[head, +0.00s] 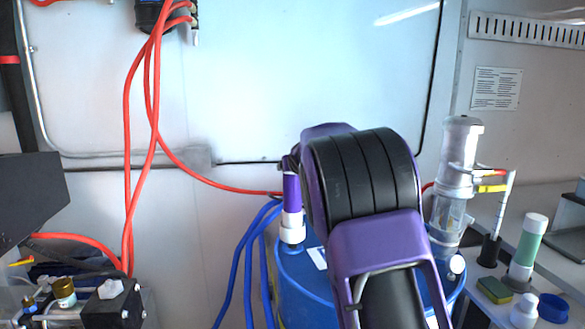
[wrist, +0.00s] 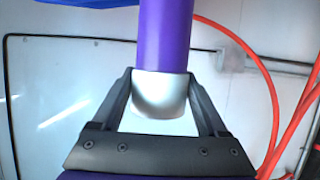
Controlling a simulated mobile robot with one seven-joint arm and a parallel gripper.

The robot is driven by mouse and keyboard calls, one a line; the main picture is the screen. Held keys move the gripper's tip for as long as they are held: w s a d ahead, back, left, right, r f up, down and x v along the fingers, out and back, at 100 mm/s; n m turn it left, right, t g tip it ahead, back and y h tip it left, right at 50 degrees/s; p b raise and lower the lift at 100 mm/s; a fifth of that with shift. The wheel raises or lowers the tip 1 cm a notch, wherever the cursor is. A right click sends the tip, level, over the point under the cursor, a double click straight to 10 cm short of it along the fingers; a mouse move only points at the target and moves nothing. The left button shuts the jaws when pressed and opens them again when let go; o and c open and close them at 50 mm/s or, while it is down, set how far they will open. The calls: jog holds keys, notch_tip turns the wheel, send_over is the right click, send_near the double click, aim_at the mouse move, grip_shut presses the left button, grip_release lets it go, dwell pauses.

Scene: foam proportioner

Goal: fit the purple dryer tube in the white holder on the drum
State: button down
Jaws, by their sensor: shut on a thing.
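The purple dryer tube (head: 292,192) stands upright at the left of my arm in the head view. In the wrist view its purple body (wrist: 165,38) runs up from a white end cap (wrist: 158,92). My gripper (wrist: 161,76) is shut on that white cap, a finger on each side. In the head view my gripper is mostly hidden behind my arm. The white holder (head: 292,235) is on the blue drum (head: 290,275), directly under the tube's lower white end. The two look in line and close together; I cannot tell how deep the tube sits.
A clear cylinder (head: 455,170) stands at the drum's right. A green tube with a white cap (head: 529,242) stands further right, near a green and yellow sponge (head: 494,289). Blue hoses (head: 250,260) hang left of the drum. Red hoses (head: 150,130) run along the wall.

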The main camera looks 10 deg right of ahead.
jog(key=shift+f, duration=0.15)
jog(key=shift+c, duration=0.9)
grip_release()
jog(key=shift+f, duration=0.1)
jog(key=v, duration=1.1)
jog(key=shift+b, duration=0.35)
